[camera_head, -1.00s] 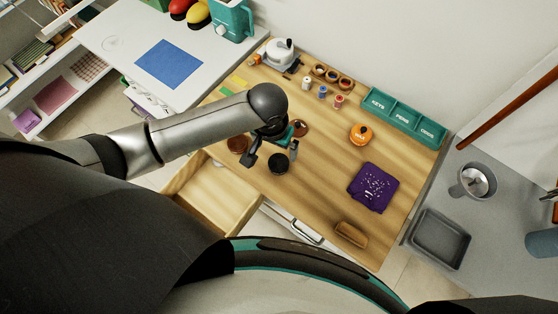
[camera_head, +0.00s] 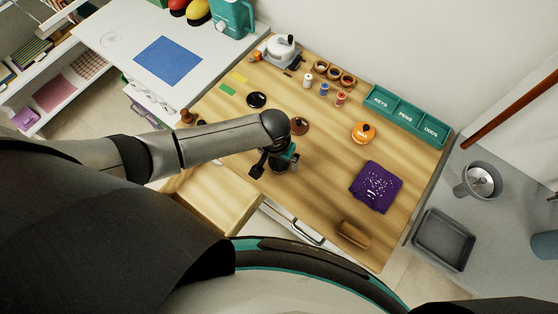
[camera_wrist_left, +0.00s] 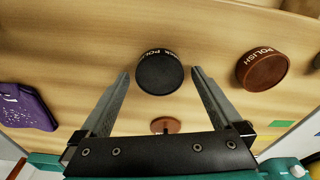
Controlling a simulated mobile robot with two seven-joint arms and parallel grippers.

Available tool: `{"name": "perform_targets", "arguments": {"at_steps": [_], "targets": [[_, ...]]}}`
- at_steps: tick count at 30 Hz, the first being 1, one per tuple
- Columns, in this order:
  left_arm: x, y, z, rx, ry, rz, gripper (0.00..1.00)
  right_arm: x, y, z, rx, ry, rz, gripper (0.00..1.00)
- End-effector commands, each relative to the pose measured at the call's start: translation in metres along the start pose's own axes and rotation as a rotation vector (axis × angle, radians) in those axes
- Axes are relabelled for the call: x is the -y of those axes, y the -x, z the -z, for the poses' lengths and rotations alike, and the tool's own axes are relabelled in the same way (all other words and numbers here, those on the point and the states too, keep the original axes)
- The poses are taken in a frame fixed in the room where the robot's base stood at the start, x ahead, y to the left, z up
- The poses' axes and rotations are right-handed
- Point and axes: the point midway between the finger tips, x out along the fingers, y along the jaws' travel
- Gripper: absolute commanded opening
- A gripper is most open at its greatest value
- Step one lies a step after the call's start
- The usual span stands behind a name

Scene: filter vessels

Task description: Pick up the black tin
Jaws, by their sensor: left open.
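The black tin (camera_wrist_left: 160,73), a round tin with pale lettering on its rim, sits on the wooden desk in the left wrist view. My left gripper (camera_wrist_left: 160,76) is open and empty, its two fingers pointing toward the tin, one tip on each side of it in the picture. I cannot tell whether the tips are down at the tin's height. In the head view the left gripper (camera_head: 273,166) is over the tin's place and largely hides it. A brown polish tin (camera_wrist_left: 262,68) stands to the right in the wrist view. My right gripper is not in view.
A round brown object (camera_head: 299,126) and a round black object (camera_head: 256,100) lie behind the gripper on the desk. A purple cloth (camera_head: 376,187), an orange pot (camera_head: 362,132) and a brown brush (camera_head: 353,234) are to the right. A drawer (camera_head: 216,201) stands open in front.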

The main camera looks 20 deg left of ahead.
Motion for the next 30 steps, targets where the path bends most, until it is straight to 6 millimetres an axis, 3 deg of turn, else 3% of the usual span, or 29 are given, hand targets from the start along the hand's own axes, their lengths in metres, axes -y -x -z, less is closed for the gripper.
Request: {"name": "perform_targets", "arguments": {"at_steps": [7,30], "targets": [[-0.0002,-0.0004,0.0002,0.0,-0.001,0.0,0.99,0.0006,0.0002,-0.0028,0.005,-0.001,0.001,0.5],[0.0,-0.0002,0.0,0.0,0.0,0.0,0.12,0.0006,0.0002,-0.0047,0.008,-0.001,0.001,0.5]]}}
